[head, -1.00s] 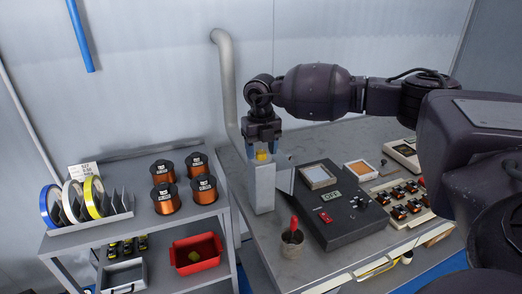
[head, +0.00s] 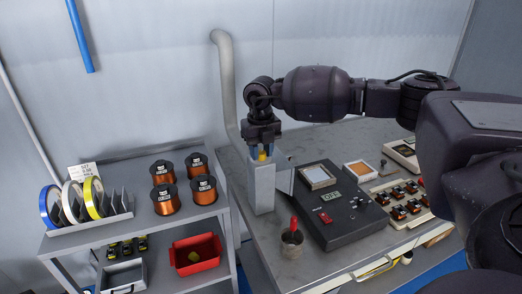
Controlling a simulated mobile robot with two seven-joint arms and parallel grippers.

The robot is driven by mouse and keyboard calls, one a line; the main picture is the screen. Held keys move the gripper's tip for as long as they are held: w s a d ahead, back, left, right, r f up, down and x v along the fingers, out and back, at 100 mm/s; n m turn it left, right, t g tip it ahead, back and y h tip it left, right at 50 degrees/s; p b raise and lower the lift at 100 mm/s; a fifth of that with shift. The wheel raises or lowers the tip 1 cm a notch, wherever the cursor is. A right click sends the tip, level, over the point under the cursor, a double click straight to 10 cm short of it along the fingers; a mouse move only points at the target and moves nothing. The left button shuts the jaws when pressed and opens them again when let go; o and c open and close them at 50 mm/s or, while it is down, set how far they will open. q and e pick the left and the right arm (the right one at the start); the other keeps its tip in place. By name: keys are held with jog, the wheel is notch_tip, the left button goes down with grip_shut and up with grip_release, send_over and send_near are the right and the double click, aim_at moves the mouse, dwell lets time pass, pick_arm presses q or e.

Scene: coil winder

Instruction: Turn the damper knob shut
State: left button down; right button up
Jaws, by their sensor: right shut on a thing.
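My left gripper is not in view.
A dark control unit (head: 345,222) and a cup with a red-handled tool (head: 292,244) stand close to the box. A grey pipe (head: 226,80) rises behind it. A shelf cart (head: 140,222) with copper spools is at the left.

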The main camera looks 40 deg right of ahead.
jog(key=n, duration=0.8)
jog(key=shift+n, duration=0.4)
jog(key=n, duration=0.3)
jog(key=shift+n+b, duration=0.3)
jog(key=shift+b, duration=0.05)
jog(key=n, duration=0.3)
jog(key=shift+b, duration=0.35)
jog(key=shift+r+n, duration=0.1)
jog(key=shift+n, duration=0.8)
jog(key=o, duration=0.9)
